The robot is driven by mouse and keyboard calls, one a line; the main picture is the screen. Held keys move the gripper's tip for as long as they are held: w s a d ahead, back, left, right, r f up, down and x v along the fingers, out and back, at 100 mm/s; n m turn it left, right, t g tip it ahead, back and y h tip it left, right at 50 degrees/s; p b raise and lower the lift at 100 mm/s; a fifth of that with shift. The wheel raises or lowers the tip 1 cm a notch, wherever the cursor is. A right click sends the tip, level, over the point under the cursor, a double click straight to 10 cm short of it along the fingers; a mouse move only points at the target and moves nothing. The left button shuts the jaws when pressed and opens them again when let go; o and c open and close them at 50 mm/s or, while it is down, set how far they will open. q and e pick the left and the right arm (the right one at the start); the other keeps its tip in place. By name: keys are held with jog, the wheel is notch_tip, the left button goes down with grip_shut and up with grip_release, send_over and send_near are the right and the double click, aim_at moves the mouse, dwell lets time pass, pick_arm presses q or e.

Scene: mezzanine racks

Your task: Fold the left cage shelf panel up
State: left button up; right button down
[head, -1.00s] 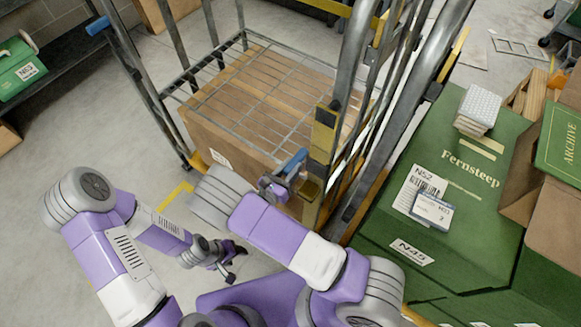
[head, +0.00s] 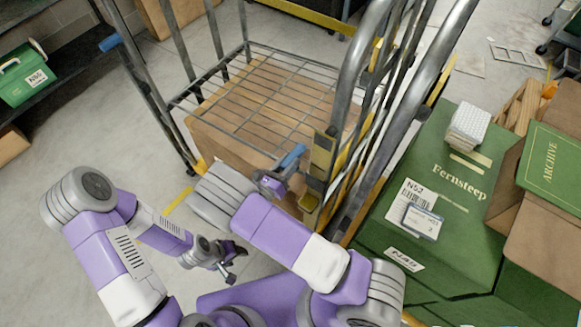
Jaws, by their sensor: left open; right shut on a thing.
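The left cage's shelf panel (head: 262,104) is a grey wire grid. It lies roughly flat across the cage, above a cardboard box (head: 225,142). A blue grip (head: 293,155) shows near the panel's front right end, beside the cage's right post. My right gripper (head: 274,184) is shut at this blue grip; its fingers are small and partly hidden, so the exact contact is unclear. My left gripper (head: 228,268) is open and empty, low over the floor in front of the cage, apart from the panel.
A yellow and dark latch (head: 321,155) is on the cage's right post, close to my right gripper. Green Fernsteep boxes (head: 450,190) stand close on the right. Floor (head: 85,130) left of the cage is clear.

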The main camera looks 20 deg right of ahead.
jog(key=w+a+r+n+p, duration=0.1)
jog(key=w+a+r+p, duration=0.2)
jog(key=r, duration=0.6)
jog(key=w+a+r+n+p, duration=0.1)
jog(key=w+a+r+p, duration=0.2)
jog(key=w+r+p, duration=0.2)
jog(key=w+a+r+n+p, duration=0.2)
jog(key=r+p, duration=0.7)
jog(key=r, duration=0.6)
jog(key=shift+w+a+r, duration=0.15)
jog(key=shift+w+a, duration=0.4)
jog(key=shift+w, duration=0.4)
jog(key=c, duration=0.8)
grip_release()
jog(key=shift+f, duration=0.2)
jog(key=shift+s+a, duration=0.1)
jog(key=b+v, duration=0.1)
jog(key=v, duration=0.6)
jog(key=shift+s+a, duration=0.15)
